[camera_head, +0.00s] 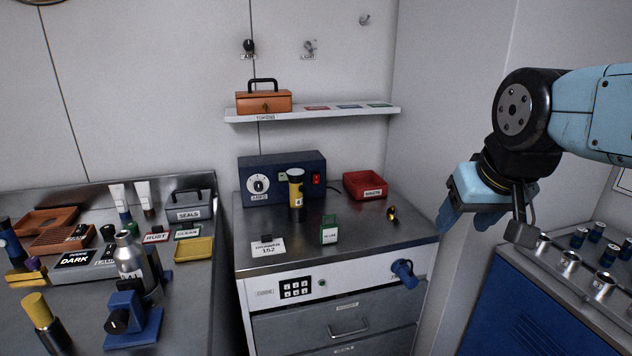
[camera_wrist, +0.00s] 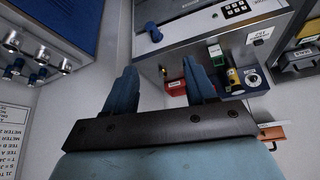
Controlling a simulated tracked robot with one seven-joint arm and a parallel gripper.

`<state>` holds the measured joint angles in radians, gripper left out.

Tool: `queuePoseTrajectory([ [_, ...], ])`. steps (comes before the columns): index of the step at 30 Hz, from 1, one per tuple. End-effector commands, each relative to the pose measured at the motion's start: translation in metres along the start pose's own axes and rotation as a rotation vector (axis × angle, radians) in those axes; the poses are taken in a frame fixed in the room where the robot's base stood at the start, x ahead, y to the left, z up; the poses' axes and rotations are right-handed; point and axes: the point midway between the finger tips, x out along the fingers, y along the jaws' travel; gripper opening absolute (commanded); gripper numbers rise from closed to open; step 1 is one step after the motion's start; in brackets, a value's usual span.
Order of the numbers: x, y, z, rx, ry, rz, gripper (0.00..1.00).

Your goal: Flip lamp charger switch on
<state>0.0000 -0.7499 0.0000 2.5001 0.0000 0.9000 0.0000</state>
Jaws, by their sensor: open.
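The lamp charger (camera_head: 282,167) is a dark blue box at the back of the middle steel counter. It has a white dial (camera_head: 258,184) at its left and a red switch (camera_head: 316,180) at its right; I cannot tell which way the switch is set. A yellow and black lamp (camera_head: 296,200) stands upright at the charger's front. My gripper (camera_head: 464,217) is open and empty, up to the right of the counter, well apart from the charger. In the wrist view my two blue fingers (camera_wrist: 161,82) are spread, and the charger's dial (camera_wrist: 253,78) shows upside down at the right.
A red tray (camera_head: 365,186), a green box (camera_head: 329,231), a small brass item (camera_head: 392,214) and a white card (camera_head: 267,246) are on the counter. A shelf (camera_head: 350,114) with an orange toolbox (camera_head: 264,102) hangs above. Benches with crowded items flank both sides.

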Motion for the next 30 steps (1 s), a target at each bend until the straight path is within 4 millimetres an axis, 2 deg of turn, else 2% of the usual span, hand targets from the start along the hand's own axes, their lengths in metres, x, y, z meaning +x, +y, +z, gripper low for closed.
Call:
queuePoseTrajectory([
  [2,0.0,0.0,0.0,0.0,0.0,0.0,0.47],
  [17,0.0,0.0,0.0,0.0,0.0,0.0,0.0],
  [30,0.0,0.0,0.0,0.0,0.0,0.0,0.0],
])
